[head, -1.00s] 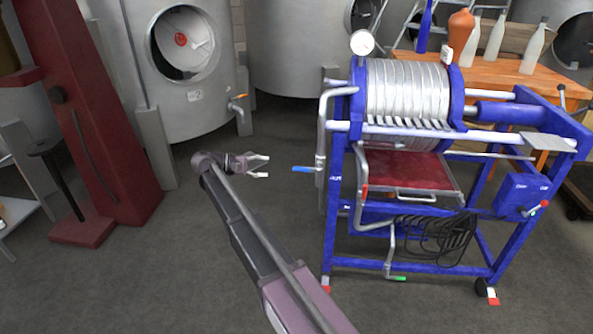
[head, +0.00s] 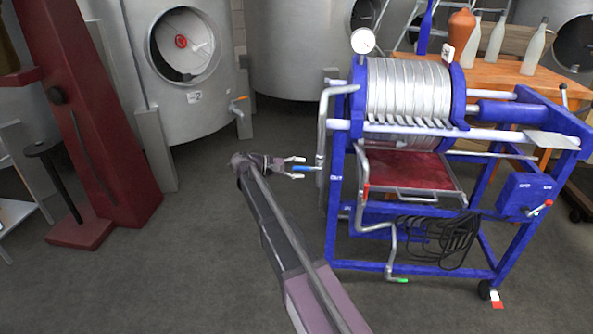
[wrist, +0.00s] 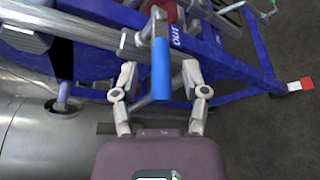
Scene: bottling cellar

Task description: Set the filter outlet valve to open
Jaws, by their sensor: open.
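The filter outlet valve has a blue lever handle (head: 304,168) on the steel pipe at the left of the blue-framed filter press (head: 335,220). The handle sticks out level to the left, across the upright pipe. My gripper (head: 298,168) is open at the handle's free end, one finger on either side. In the wrist view the blue handle (wrist: 161,70) lies between the two open fingers (wrist: 161,92), with a gap on each side. The letters "OUT" show on the frame next to it. The handle's tip shows clear of my palm.
A green-tipped lever (head: 402,280) and a red-tipped one (head: 366,187) sit on other pipes of the press. A red tray (head: 405,172) is under the plates. Steel tanks (head: 195,110) stand behind, and a dark red machine (head: 85,130) is at left. The floor left of the press is clear.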

